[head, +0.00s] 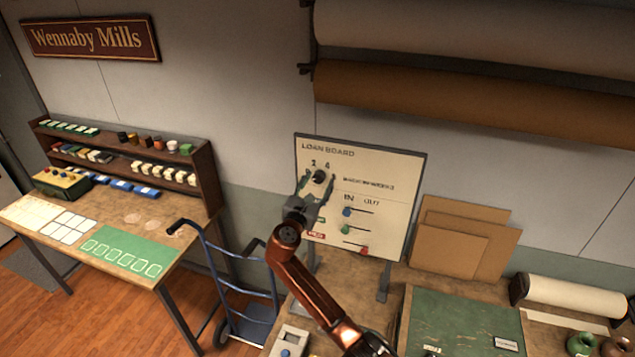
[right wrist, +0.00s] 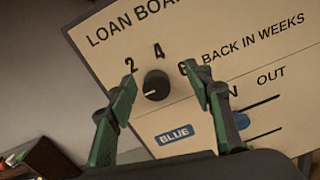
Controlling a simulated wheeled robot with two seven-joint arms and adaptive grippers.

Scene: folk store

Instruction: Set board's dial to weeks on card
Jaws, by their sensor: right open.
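The loan board (head: 384,170) stands upright on the table against the wall, with "BACK IN WEEKS" printed on it. Its black dial (right wrist: 156,86) has 2, 4 and 6 around its upper side. A pale mark on the knob points to the lower left in the right wrist view, below the 2. The dial (head: 319,177) also shows in the head view. My right gripper (right wrist: 160,77) is open, its two green-sided fingers spread to either side of the dial in the wrist view; contact cannot be told. A small white card (head: 506,344) lies on the green mat, its writing unreadable.
Below the dial are sliders (head: 346,212) under IN and OUT and a blue label (right wrist: 173,133). Brown boards (head: 463,240) lean at the right. A blue hand truck (head: 240,295) stands between the tables. A grey box (head: 288,341) sits at the near table edge.

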